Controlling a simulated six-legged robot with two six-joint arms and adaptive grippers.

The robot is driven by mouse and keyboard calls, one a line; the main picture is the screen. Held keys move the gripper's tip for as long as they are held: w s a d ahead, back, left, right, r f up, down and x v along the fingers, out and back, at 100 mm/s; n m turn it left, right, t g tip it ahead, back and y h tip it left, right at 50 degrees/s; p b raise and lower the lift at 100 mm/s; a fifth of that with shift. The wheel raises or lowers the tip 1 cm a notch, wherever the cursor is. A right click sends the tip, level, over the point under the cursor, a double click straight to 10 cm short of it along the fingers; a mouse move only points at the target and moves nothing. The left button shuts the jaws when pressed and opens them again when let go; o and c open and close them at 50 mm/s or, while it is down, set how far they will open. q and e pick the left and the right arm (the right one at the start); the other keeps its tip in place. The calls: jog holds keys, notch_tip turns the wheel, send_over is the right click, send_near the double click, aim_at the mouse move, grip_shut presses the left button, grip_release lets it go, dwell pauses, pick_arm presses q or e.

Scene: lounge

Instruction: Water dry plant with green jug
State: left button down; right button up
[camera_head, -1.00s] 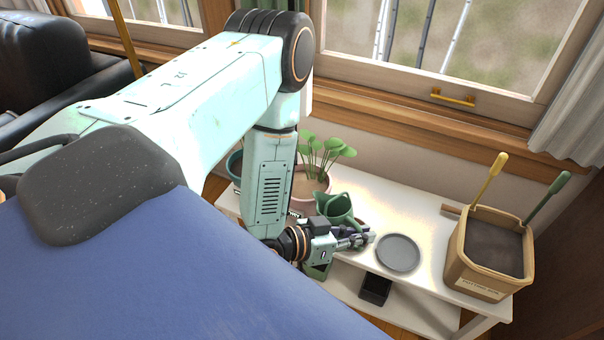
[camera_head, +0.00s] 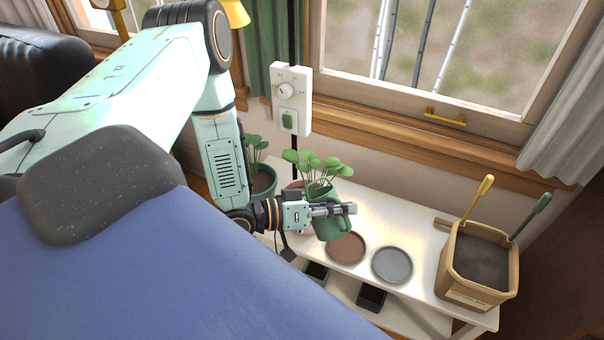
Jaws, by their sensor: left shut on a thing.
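My left gripper (camera_head: 348,209) is shut on the green jug (camera_head: 330,228) and holds it above the white bench, in front of the plants. The fingers hide part of the jug, and I cannot tell how far it tilts. A leafy plant (camera_head: 318,163) stands behind the jug in a pinkish pot (camera_head: 293,192), mostly hidden by the jug and gripper. Another plant in a teal pot (camera_head: 264,182) stands further left, partly behind my arm. I cannot tell which plant is dry. My right gripper is not in view.
On the white bench (camera_head: 408,212) lie a brown saucer (camera_head: 346,248) and a grey saucer (camera_head: 392,265). A tan soil bin (camera_head: 466,292) with two upright tool handles stands at the right end. Small dark pots sit below. A white dial box (camera_head: 291,100) is on the wall.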

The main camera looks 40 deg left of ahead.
pick_arm(q)
jog(key=shift+a+r, duration=0.15)
jog(key=shift+a, duration=0.1)
jog(key=shift+d+n, duration=0.1)
jog(key=shift+n, duration=0.2)
dwell(0.4)
jog(key=shift+w+a+r+n+h+b, duration=0.1)
jog(key=shift+a+r+n+h+b, duration=0.1)
jog(key=shift+a+n+h+b, duration=0.3)
dwell(0.7)
jog(key=shift+d, duration=0.1)
dwell(0.4)
dwell(0.6)
dwell(0.9)
